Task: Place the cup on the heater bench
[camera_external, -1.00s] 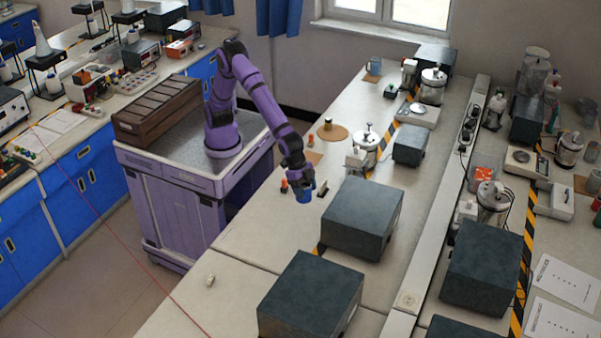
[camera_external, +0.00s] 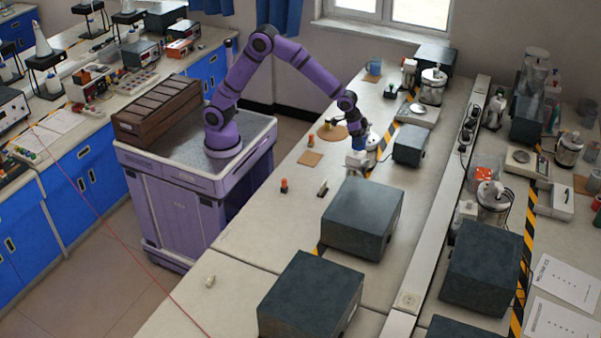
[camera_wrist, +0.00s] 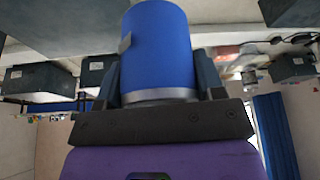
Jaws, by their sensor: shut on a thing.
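My gripper (camera_external: 358,134) is shut on a blue cup (camera_external: 359,143). It holds the cup over the middle of the long bench, close to a white heater unit with a metal pot (camera_external: 371,146). From this angle I cannot tell whether the cup touches anything below. In the wrist view the blue cup (camera_wrist: 158,45) sits between the two fingers of my gripper (camera_wrist: 160,82), with a grey band at its near end and a small tab on its left side. What lies beneath the cup is hidden.
Dark grey boxes (camera_external: 361,217) (camera_external: 311,296) stand on the near bench (camera_external: 245,240). A smaller dark box (camera_external: 411,144) is right of my gripper. A round brown mat (camera_external: 330,132), a square mat (camera_external: 311,159) and a small orange item (camera_external: 284,185) lie left. Another blue mug (camera_external: 374,67) stands farther back.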

